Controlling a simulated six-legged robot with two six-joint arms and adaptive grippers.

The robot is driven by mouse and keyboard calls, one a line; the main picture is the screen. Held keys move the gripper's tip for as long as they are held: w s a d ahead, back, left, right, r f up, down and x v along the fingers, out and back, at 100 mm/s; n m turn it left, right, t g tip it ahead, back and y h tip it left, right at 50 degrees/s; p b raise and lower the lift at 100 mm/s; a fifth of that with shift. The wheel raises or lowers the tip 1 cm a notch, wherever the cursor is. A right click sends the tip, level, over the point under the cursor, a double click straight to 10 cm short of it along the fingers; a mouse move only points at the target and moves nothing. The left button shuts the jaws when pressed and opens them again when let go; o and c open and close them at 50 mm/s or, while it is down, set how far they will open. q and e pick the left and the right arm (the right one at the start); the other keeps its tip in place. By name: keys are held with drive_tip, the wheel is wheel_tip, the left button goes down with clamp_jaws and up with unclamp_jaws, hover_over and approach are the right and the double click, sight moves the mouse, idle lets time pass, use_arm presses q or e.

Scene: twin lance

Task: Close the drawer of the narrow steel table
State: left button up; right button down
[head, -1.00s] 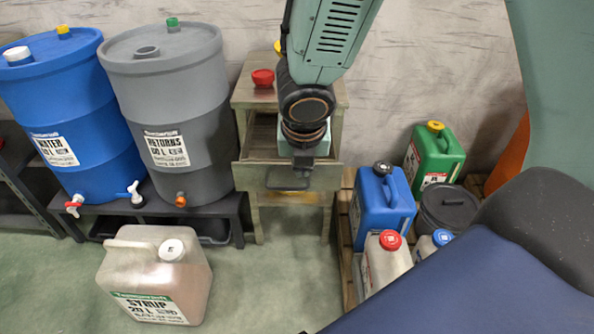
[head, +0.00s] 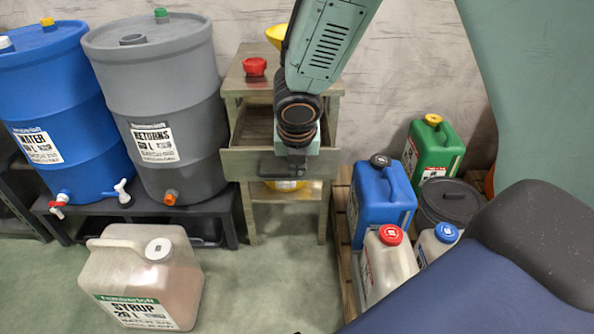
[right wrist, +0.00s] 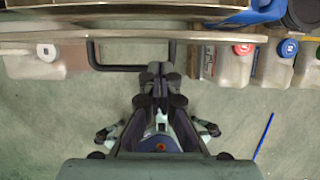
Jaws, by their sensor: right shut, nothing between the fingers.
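The narrow steel table (head: 236,84) stands against the wall in the head view. Its drawer (head: 246,166) is pulled out, with the bare inside partly visible behind the front panel. My right gripper (head: 297,162) is in front of the drawer's front, right of its middle, and covers part of it. In the right wrist view the right gripper (right wrist: 158,70) is shut and empty. Its tips overlap the dark bar handle (right wrist: 108,67) below the drawer front's edge (right wrist: 130,37); I cannot tell whether they touch it. My left gripper is not in view.
A red cap (head: 255,66) and a yellow funnel-like item (head: 276,34) are on the table top. A grey drum (head: 165,90) stands left on a dark stand; a syrup jug (head: 140,275) is on the floor. A blue canister (head: 383,200) stands right. Floor before the table is clear.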

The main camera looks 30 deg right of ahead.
drive_tip(key=shift+w+d, duration=0.5)
drive_tip(key=shift+w, duration=0.25)
drive_tip(key=shift+d, duration=0.1)
